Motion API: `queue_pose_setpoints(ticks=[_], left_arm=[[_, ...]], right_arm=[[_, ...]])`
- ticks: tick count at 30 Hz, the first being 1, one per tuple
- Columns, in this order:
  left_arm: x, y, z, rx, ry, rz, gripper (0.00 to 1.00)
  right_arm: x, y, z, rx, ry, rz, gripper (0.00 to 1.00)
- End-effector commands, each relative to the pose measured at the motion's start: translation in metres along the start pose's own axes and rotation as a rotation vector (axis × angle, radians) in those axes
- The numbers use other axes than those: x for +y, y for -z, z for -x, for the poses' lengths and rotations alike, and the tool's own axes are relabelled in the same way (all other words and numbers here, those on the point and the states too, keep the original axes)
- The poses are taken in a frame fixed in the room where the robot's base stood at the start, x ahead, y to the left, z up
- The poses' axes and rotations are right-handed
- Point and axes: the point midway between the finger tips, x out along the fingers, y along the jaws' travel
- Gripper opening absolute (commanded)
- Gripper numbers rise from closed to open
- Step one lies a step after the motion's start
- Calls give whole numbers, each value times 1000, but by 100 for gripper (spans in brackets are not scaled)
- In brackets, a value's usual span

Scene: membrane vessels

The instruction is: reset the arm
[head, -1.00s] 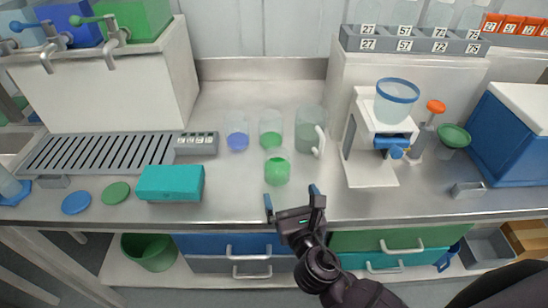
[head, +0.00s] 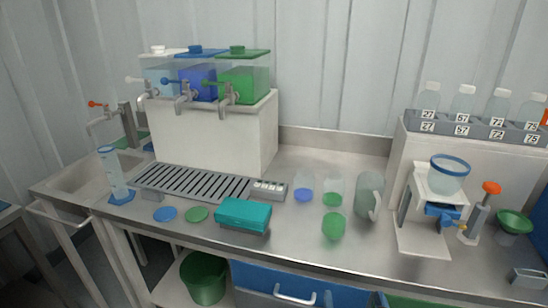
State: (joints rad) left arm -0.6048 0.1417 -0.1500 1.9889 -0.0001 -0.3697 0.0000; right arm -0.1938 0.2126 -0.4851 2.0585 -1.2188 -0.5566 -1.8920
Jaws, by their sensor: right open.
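Neither of my grippers nor any part of my arms shows in the head view now. The steel bench (head: 300,245) lies in front of me. On it stand a clear cup with blue liquid (head: 304,190), a clear cup with green liquid (head: 333,193), a green-filled vessel (head: 333,226) nearer the front edge, and a clear jug with a handle (head: 368,197). None of them is held by anything in view.
A teal box (head: 243,214) and blue (head: 165,214) and green (head: 197,214) discs lie left of the vessels. Dispenser tanks (head: 243,80) stand on a white block behind. A white stand with a funnel cup (head: 449,178) and a bottle rack (head: 470,130) are right.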

Motion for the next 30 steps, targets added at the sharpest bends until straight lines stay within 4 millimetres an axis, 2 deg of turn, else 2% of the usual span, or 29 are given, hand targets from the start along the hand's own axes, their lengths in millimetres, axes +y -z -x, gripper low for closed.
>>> queue_pose_setpoints(ticks=[5,11,20,26,30], left_arm=[[0,1,1,1,0,-2,43],[0,11,-4,21,-3,-4,43],[0,10,-2,19,-2,-3,43],[0,0,1,1,0,-1,43],[-1,-4,2,-8,1,-1,43]], right_arm=[[2,1,0,8,-12,-229,99],[7,10,-1,71,-34,-637,99],[-3,38,0,225,41,-1457,99],[-23,70,15,310,208,-2050,99],[-44,97,35,320,388,-2457,99]])
